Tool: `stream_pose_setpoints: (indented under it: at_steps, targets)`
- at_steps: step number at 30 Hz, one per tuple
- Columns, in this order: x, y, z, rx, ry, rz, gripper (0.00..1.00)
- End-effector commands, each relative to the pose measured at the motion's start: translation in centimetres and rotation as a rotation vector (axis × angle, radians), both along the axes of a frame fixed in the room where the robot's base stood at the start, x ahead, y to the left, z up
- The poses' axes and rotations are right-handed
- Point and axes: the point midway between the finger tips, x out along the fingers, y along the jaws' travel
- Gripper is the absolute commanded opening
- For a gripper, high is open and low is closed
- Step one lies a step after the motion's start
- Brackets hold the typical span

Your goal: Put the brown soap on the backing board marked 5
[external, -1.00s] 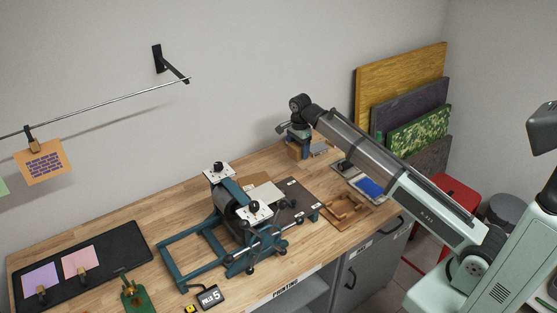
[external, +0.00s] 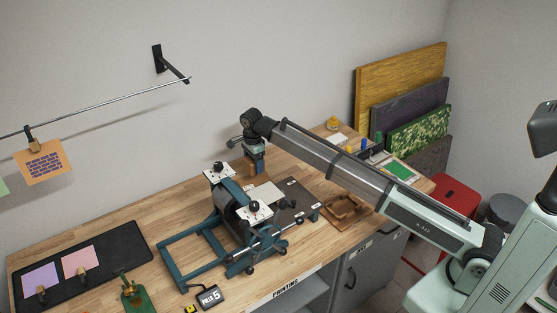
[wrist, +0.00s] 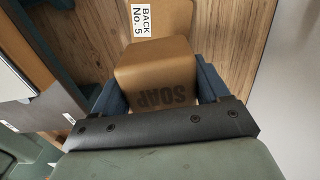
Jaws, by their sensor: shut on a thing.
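The brown soap (wrist: 155,70), a block lettered SOAP, sits between the blue fingers of my gripper (wrist: 161,88) in the wrist view. My gripper (external: 253,157) is shut on it. In the external view the soap (external: 251,171) shows just under the gripper, behind the press. A brown backing board (wrist: 175,17) with a white label reading BACK No. 5 shows just beyond the soap in the wrist view. The soap hides part of this board, and I cannot tell whether they touch. I cannot pick the board out clearly in the external view.
A teal press (external: 232,225) with a roller and white plates stands close in front of my gripper. A wooden frame (external: 344,209) lies to the right. A green pad (external: 398,171) and small bottles stand at the far right. A black mat (external: 78,265) lies at left.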

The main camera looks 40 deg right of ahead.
Motion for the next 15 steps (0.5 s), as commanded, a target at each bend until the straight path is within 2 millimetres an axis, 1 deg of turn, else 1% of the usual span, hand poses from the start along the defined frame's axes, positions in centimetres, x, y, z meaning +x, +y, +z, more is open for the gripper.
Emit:
stream_pose_setpoints:
  at_steps: [1,3,8,15]
  targets:
    - [-0.1,0.0,-0.8,0.0,0.0,0.0,0.32]
    - [0.0,0.0,-1.6,0.0,0.0,0.0,0.32]
    - [0.0,0.0,-2.6,0.0,0.0,0.0,0.32]
    - [0.0,0.0,-5.4,0.0,0.0,0.001,0.32]
